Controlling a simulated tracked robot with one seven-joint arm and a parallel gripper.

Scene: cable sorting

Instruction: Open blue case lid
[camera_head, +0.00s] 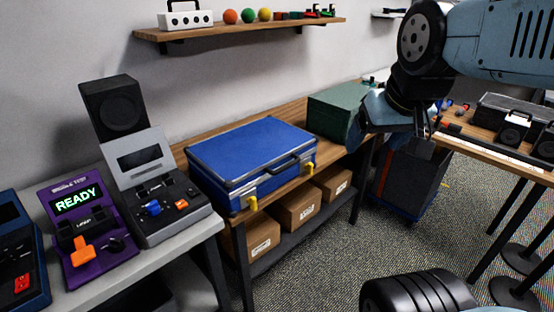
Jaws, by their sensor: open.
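The blue case (248,150) lies flat on a wooden workbench, left of centre, with its lid closed. It has metal edges, a black handle (288,166) on its front side, and two yellow latches, one near the front corner (252,203) and one farther right (312,157). My gripper (412,140) hangs from my arm at upper right, to the right of the case and apart from it. It is open, and I see nothing held in it. Its fingertips are dark and hard to make out.
A green box (335,113) stands on the bench (312,124) behind the case's right end. Cardboard boxes (298,208) sit on the shelf below. At left are a grey device (167,208) and a purple READY device (88,230). A dark bin (408,185) stands on the floor at right.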

